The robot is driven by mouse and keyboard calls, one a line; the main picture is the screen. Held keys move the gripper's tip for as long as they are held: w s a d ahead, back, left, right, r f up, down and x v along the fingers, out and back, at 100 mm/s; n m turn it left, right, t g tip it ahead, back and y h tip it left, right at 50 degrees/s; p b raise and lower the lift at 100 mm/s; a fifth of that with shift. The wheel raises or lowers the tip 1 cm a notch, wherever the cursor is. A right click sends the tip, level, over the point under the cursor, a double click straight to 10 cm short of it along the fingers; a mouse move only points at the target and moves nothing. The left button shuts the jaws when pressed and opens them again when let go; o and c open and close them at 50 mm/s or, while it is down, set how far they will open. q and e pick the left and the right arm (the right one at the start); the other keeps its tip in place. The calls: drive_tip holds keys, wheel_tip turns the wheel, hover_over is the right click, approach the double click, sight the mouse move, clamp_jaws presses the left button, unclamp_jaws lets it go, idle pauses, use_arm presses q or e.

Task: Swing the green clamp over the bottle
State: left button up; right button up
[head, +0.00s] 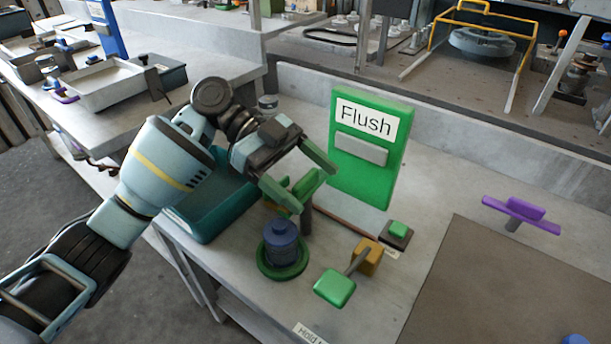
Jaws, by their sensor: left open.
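The blue bottle (281,240) stands upright on a round green base (284,270) near the front of the bench. The green clamp (308,184) is a bar on a dark post just behind and right of the bottle; it does not appear to lie over the bottle. My left gripper (311,187) has green fingers and is open, with the clamp's bar between or just below its fingertips. I cannot tell whether the fingers touch it. The gripper partly hides the clamp. My right gripper is not in view.
A green "Flush" panel (347,181) stands close right of the gripper. A green-ended lever (335,288) on an orange block and a small green button (398,229) are nearby. A teal bin (207,212) is left. A purple handle (521,214) stands farther right, beside a brown mat (500,290).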

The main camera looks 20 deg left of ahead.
use_arm(q)
drive_tip(key=v, duration=0.7)
drive_tip(key=shift+a+r, duration=0.15)
drive_tip(key=shift+a, duration=0.2)
drive_tip(key=shift+w, duration=0.15)
